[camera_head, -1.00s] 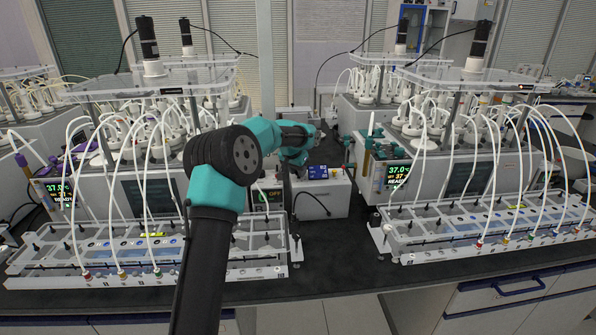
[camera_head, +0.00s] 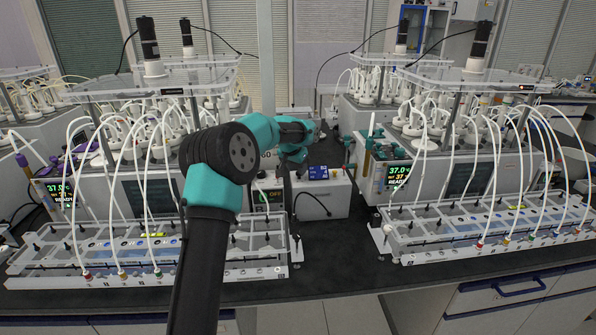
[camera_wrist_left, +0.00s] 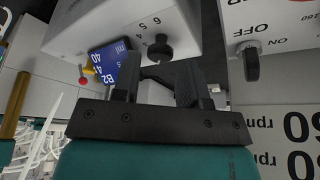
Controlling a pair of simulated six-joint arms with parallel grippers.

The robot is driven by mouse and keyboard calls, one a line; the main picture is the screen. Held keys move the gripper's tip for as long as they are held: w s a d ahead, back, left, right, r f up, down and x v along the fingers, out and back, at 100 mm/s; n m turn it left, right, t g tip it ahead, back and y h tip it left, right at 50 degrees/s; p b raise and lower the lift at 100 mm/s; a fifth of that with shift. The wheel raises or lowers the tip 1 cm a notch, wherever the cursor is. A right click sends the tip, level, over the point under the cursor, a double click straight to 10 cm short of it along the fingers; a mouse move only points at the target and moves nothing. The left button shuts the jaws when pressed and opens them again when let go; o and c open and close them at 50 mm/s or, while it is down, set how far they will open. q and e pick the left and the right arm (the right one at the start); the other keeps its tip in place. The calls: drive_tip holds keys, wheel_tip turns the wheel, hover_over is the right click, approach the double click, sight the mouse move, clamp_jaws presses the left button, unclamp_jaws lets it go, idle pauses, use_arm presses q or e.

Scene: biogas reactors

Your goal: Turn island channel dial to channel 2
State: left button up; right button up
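In the left wrist view the channel dial (camera_wrist_left: 159,49) is a black knob on a white box, with printed digits beside it and a lit blue screen (camera_wrist_left: 108,60) to its left. The picture of the box is upside down. My left gripper (camera_wrist_left: 158,76) has its two black fingers apart, with the dial just beyond their tips and nothing visibly held. In the head view the white island box (camera_head: 325,200) with its blue screen (camera_head: 318,173) stands between the two reactor stations. My left gripper (camera_head: 288,178) is in front of its left part, and the dial is hidden there. My right gripper is not seen.
Another black knob (camera_wrist_left: 251,63) marked ON and OFF sits on a neighbouring unit at right in the wrist view. Reactor racks with white tubes (camera_head: 150,255) (camera_head: 490,225) stand on both sides. Dark bench (camera_head: 335,265) in front of the box is clear.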

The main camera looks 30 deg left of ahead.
use_arm(q)
drive_tip(key=v, duration=1.5)
drive_tip(key=shift+r, duration=0.35)
drive_tip(key=shift+s, duration=0.1)
